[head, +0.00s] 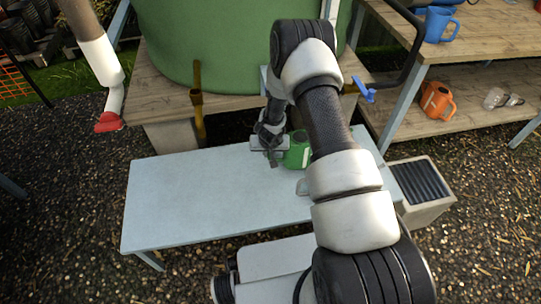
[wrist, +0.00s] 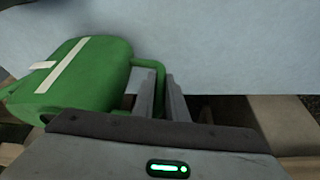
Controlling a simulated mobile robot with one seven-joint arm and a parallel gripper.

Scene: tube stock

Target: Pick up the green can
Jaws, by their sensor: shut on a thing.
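The green can (head: 299,153) is at the back edge of the pale blue table (head: 200,200), partly hidden behind my arm in the head view. In the wrist view the green can (wrist: 85,75) fills the left side, with pale stripes on its body and a thin green handle at its right. My gripper (head: 272,156) is beside the can, on its left in the head view. In the wrist view the fingers of my gripper (wrist: 160,95) are shut on the can's handle. I cannot tell whether the can touches the table.
A large green tank (head: 220,45) on a wooden stand is close behind the table. A box with a dark ribbed top (head: 420,180) stands right of the table. The table's left half is clear.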

